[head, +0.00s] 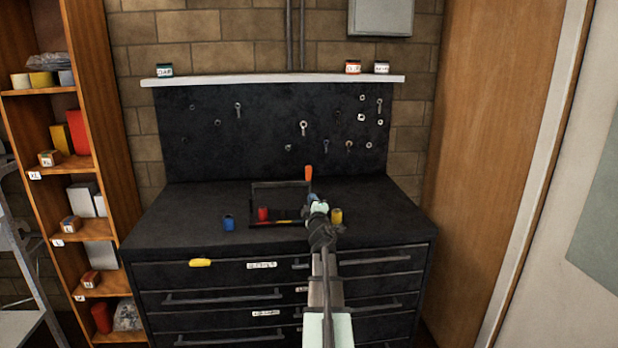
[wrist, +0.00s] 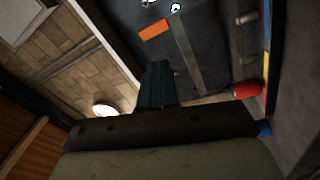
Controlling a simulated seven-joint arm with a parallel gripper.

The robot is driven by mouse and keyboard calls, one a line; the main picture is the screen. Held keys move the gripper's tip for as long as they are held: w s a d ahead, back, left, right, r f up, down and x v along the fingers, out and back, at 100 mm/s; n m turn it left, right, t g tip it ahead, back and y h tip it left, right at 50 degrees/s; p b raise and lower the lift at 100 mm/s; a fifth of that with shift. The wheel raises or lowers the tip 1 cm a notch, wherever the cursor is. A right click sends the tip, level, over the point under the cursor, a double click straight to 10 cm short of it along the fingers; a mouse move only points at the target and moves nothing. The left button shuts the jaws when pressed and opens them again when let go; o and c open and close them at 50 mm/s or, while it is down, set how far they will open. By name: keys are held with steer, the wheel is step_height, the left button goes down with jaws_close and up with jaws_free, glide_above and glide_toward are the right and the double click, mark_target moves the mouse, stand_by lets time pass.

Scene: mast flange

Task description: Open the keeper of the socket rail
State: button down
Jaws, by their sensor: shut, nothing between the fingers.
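The socket rail (head: 285,223) lies on the black bench top, a low dark strip with red and yellow marks. A red socket (head: 263,214) sits by it and shows in the wrist view (wrist: 248,90). A dark bar frame (head: 280,184) stands behind the rail, with an orange tab (head: 309,173) at its right end; this looks like the keeper. In the wrist view the orange tab (wrist: 153,30) is at the end of a grey bar (wrist: 187,55). My gripper (wrist: 157,72) is shut and empty, its fingertips near that bar; contact cannot be told. My arm hides the rail's right end.
A blue socket (head: 229,223) stands left on the bench and a yellow one (head: 336,215) right of my arm. A pegboard (head: 270,130) with hanging tools rises behind, under a white shelf (head: 270,80). The bench's left part is clear.

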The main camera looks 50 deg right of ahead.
steer(key=m, duration=1.5)
glide_toward(308, 170)
steer(key=shift+h, duration=0.4)
steer(key=x, duration=0.4)
steer(key=f+x, duration=0.1)
steer(key=x, duration=0.1)
steer(key=shift+w+d, duration=0.25)
steer(key=shift+w, duration=0.2)
steer(key=shift+d+r, duration=0.1)
steer(key=x, duration=0.2)
steer(key=shift+w+d+r, duration=0.2)
steer(key=shift+r, duration=0.1)
steer(key=shift+s+a, duration=0.1)
steer(key=r+v, duration=0.2)
steer(key=v, duration=1.1)
steer(key=shift+s+a+r, duration=0.3)
steer(key=shift+s+a, duration=0.05)
steer(key=shift+s, duration=0.1)
